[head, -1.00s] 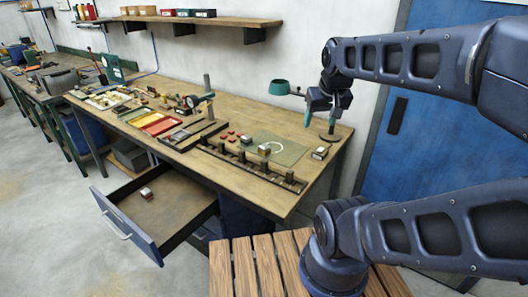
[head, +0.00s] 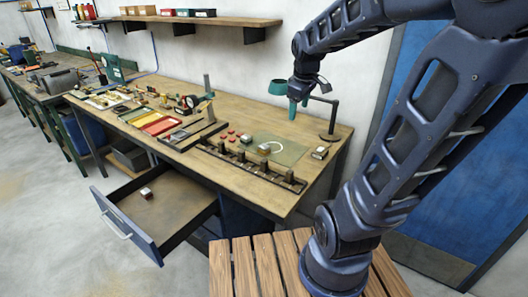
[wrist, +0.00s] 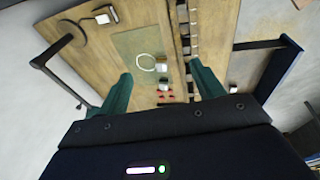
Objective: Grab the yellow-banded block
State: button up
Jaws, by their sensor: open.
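Several small blocks with pale tops are in view, but I cannot make out a yellow band on any. One block (head: 264,148) is on the green mat (head: 290,153); it also shows in the wrist view (wrist: 162,63). Another block (head: 320,152) is on the bench right of the mat, also in the wrist view (wrist: 105,16). A third block (head: 146,193) lies in the open drawer (head: 170,212). My gripper (head: 298,107) is open and empty, above the back of the bench. In the wrist view its green fingers (wrist: 162,88) are spread apart.
A desk lamp (head: 334,118) with a green shade stands close to my gripper. A slotted dark rack (head: 250,167) runs along the bench front. Red pieces (head: 232,134) lie left of the mat. Trays and tools crowd the bench's left part. A shelf (head: 200,20) hangs above.

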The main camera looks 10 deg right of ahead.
jog(key=w+a+f+n+g, duration=0.1)
jog(key=w+a+f+n, duration=0.1)
jog(key=w+f+n, duration=0.3)
jog(key=w+a+f+n+g, duration=0.1)
jog(key=w+a+f+n, duration=0.15)
jog(key=w, duration=0.45)
jog(key=n+g, duration=0.1)
jog(key=n, duration=0.8)
send_over(264, 146)
notch_tip(264, 146, down, 10)
jog(key=shift+w+f, duration=0.15)
jog(key=shift+f, duration=5.7)
jog(key=shift+c, duration=0.2)
grip_shut()
